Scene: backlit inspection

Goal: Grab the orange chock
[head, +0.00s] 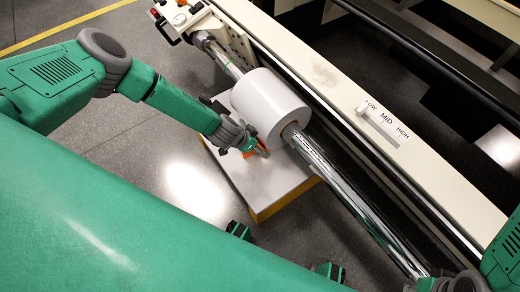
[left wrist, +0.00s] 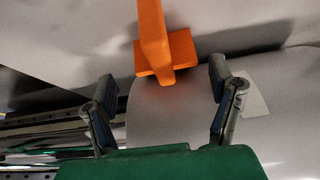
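The orange chock (head: 249,154) is small in the head view, low against the near side of a white roll (head: 270,105) and partly hidden by my left gripper (head: 255,146). In the left wrist view the chock (left wrist: 155,40) shows as an upright orange bar with a wider block at its lower end. My left gripper (left wrist: 162,76) is open there, one finger on each side, with the chock beyond and between the fingertips. I see no finger closed on it.
The white roll sits on a shiny metal shaft (head: 345,190) beside a long cream rail (head: 330,85) with a LOW-MID-HIGH slider (head: 377,126). A pale platform with a yellow edge (head: 285,200) lies under the roll. Grey floor at the left is open.

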